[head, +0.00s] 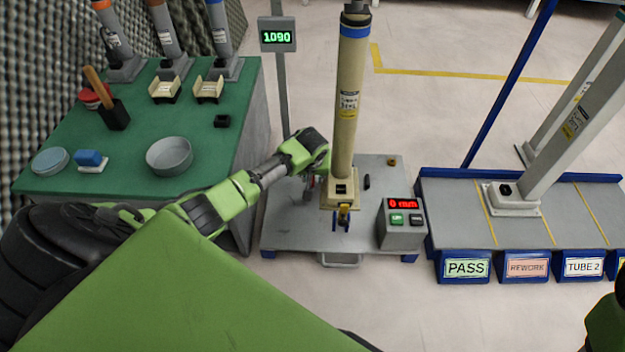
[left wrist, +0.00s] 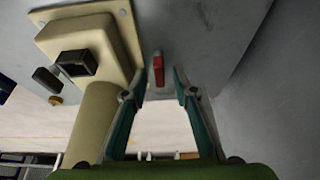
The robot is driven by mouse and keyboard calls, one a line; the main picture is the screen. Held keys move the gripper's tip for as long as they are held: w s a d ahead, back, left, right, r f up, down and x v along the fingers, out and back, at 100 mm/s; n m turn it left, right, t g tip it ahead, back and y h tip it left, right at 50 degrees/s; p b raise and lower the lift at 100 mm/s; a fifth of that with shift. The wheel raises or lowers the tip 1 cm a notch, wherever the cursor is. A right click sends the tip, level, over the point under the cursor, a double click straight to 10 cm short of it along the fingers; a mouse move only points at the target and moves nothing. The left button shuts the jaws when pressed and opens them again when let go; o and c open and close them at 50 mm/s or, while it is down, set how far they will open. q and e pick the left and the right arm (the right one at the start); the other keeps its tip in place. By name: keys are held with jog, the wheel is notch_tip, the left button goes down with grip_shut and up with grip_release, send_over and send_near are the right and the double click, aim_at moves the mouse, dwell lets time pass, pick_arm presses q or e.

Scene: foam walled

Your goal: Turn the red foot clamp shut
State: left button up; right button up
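The red foot clamp (left wrist: 158,68) shows in the left wrist view as a small upright red lever on the grey plate, beside the beige foot of the tube. My left gripper (left wrist: 161,80) is open, with one green finger on each side of the lever. I see gaps between lever and fingers, so they look apart. In the head view my left gripper (head: 309,187) reaches down just left of the beige tube (head: 346,110); the clamp is mostly hidden there. The tube stands in its beige foot (head: 340,200).
A control box (head: 401,222) reading 0 mm stands on the grey platform (head: 290,235), right of the tube. A display (head: 277,36) reads 1090. A green bench (head: 225,160) is left; a rack with PASS and REWORK labels (head: 455,215) is right.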

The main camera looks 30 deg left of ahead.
pick_arm(q)
jog(key=shift+w+f, duration=0.1)
jog(key=shift+f, duration=0.05)
grip_shut()
